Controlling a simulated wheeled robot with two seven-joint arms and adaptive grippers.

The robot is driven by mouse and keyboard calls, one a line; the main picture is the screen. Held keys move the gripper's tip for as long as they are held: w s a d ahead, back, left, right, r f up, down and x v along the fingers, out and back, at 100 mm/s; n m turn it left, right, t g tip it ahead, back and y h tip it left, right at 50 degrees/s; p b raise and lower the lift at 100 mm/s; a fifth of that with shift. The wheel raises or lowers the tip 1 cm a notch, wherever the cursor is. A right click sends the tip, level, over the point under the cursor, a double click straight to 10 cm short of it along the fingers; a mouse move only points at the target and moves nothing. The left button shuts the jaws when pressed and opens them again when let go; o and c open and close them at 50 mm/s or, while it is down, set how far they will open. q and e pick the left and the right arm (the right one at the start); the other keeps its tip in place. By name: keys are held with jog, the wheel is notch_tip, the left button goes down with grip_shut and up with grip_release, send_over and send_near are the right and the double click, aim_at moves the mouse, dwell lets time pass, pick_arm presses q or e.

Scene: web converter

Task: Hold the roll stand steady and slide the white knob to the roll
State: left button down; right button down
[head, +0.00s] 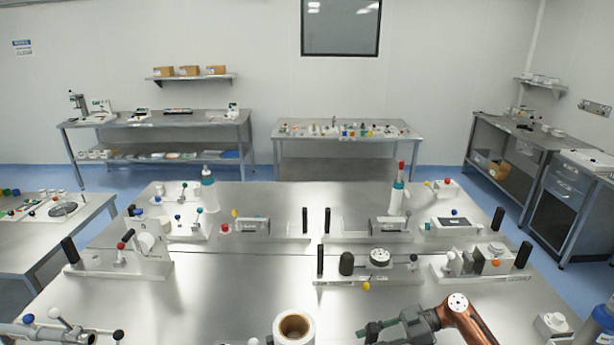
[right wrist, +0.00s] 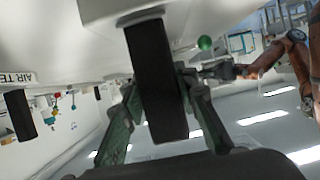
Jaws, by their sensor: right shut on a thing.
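The white roll (head: 295,328) with a brown core shows at the bottom centre of the head view. Its stand is mostly below that frame; a white body, likely the stand, shows in the right wrist view (right wrist: 100,10). My right gripper (head: 372,333) reaches in to the right of the roll. In the right wrist view its fingers are shut on a black upright handle (right wrist: 155,80). My left gripper (right wrist: 222,72) is small and blurred there, near a green knob (right wrist: 205,43); its jaws are unclear. I cannot make out the white knob with certainty.
Several similar fixtures with black handles stand on the steel table, including one with a black knob and dial (head: 380,256) beyond my right gripper. A white bottle (head: 398,195) stands farther back. Bare steel (head: 215,285) lies left of and beyond the roll.

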jog(key=shift+s+f, duration=0.2)
jog(key=shift+f, duration=0.1)
jog(key=c, duration=1.8)
grip_release()
jog(key=o, duration=0.4)
jog(key=shift+w+r, duration=0.15)
jog(key=shift+r, duration=0.15)
jog(key=shift+c, duration=0.2)
jog(key=shift+d, duration=0.1)
jog(key=v, duration=1.1)
jog(key=shift+d+r, duration=0.15)
jog(key=shift+d, duration=0.25)
jog(key=shift+w+r, duration=0.1)
